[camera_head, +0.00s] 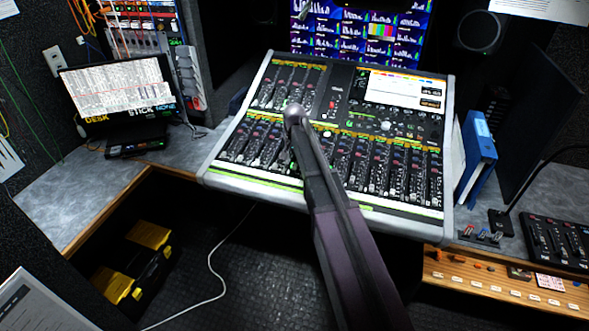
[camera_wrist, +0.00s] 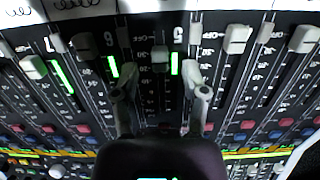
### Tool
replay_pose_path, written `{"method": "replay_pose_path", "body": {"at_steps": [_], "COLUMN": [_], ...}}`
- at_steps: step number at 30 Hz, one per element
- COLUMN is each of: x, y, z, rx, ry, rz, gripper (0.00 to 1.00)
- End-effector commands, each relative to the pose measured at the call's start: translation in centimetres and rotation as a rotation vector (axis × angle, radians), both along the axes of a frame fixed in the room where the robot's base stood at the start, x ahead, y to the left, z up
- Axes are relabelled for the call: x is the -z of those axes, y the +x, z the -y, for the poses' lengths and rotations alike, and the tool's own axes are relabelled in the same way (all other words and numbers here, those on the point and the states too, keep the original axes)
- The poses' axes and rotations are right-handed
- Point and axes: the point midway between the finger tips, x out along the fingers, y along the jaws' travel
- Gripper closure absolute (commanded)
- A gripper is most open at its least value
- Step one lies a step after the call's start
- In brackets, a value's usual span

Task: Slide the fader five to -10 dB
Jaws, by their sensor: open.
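The mixing console (camera_head: 450,150) fills the middle of the head view, with a row of faders along its front. My arm crosses it from below and hides part of the fader row, and I cannot make out my fingers there. In the wrist view the console appears upside down. My gripper (camera_wrist: 161,88) is open, with one finger on each side of the fader five slot. The cap lies between or just beyond the fingertips; contact cannot be told.
Neighbouring fader caps stand close on both sides, including fader six (camera_wrist: 83,43) and another cap (camera_wrist: 237,38). A laptop (camera_head: 118,90) stands left of the console. A blue binder (camera_head: 477,150) stands right of it. A smaller control panel (camera_head: 556,240) lies at far right.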

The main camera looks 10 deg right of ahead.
Motion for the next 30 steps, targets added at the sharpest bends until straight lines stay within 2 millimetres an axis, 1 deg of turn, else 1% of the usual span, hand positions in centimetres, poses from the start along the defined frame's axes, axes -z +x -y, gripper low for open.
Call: {"method": "replay_pose_path", "body": {"at_steps": [1, 6, 21, 22, 23, 24, 26, 27, 30], "x": [0.7, 1.4, 1.7, 1.7, 1.7, 1.7, 1.7, 1.7, 1.7], "y": [0.0, 0.0, 0.0, 0.0, 0.0, 0.0, 0.0, 0.0, 0.0], "z": [0.0, 0.0, 0.0, 0.0, 0.0, 0.0, 0.0, 0.0, 0.0], "rx": [0.0, 0.0, 0.0, 0.0, 0.0, 0.0, 0.0, 0.0, 0.0], "ry": [0.0, 0.0, 0.0, 0.0, 0.0, 0.0, 0.0, 0.0, 0.0], "rz": [0.0, 0.0, 0.0, 0.0, 0.0, 0.0, 0.0, 0.0, 0.0], "gripper": [0.43, 0.43, 0.43, 0.49, 0.58, 0.7, 0.87, 0.99, 1.0]}}
